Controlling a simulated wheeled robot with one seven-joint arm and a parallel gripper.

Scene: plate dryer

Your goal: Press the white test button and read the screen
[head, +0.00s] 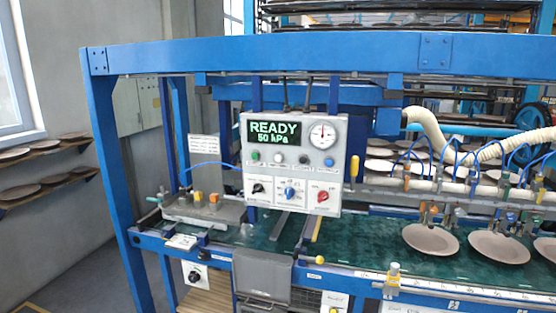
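A grey control panel (294,175) hangs from the blue frame near the middle of the head view. Its screen (273,132) shows green text on a dark ground: "READY" and "50 kPa". Below the screen is a row of small buttons. The white button (279,157) sits second from the left, between a green button (255,156) and a dark one (303,159). A blue button (328,161) is at the right end. The button labels are too small to read. My gripper is not in view, and nothing covers the panel front.
A round gauge (322,134) is at the panel's upper right. Black, blue and red knobs (323,197) sit below the buttons. A blue crossbeam (270,54) spans above. A grey box (263,272) stands at the front edge. Plates (431,239) lie on the green belt at right.

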